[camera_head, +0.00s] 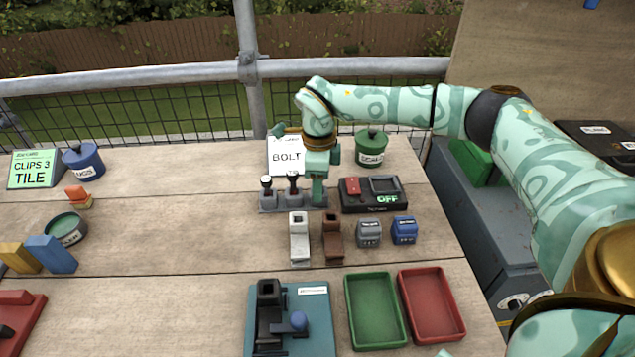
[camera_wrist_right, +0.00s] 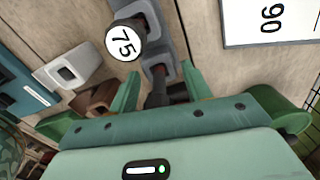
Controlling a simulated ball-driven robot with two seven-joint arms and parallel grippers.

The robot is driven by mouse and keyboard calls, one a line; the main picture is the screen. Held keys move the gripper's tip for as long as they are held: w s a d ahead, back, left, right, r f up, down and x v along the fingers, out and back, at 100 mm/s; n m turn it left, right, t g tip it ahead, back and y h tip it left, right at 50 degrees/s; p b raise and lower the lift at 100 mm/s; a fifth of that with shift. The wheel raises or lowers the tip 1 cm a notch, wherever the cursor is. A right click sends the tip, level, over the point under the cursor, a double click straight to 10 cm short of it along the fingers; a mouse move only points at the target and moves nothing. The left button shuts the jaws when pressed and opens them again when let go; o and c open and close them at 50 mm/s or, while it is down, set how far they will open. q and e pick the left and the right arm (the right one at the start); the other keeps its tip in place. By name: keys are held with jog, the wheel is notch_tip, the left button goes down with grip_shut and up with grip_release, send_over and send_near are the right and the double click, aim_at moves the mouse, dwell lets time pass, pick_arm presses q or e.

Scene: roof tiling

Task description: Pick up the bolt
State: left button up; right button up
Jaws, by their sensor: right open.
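A grey rack (camera_head: 268,203) stands mid-table and holds dark upright bolts. One bolt (camera_head: 266,184) is at its left end and another bolt (camera_head: 292,183) is in the middle. In the right wrist view a bolt's round white head reads 75 (camera_wrist_right: 123,41). My right gripper (camera_head: 317,195) is over the right end of the rack, pointing down and hiding that end. In the wrist view its fingers (camera_wrist_right: 160,82) are open, with a dark upright piece (camera_wrist_right: 157,92) between them; its top is unclear and I cannot tell if they touch it.
A white BOLT sign (camera_head: 286,157) stands behind the rack. A black device reading OFF (camera_head: 385,204) is close on the right. White (camera_head: 299,245) and brown (camera_head: 332,245) blocks stand in front. Green (camera_head: 375,320) and red (camera_head: 432,315) trays lie nearer.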

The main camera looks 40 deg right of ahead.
jog(key=shift+r, duration=0.15)
grip_shut()
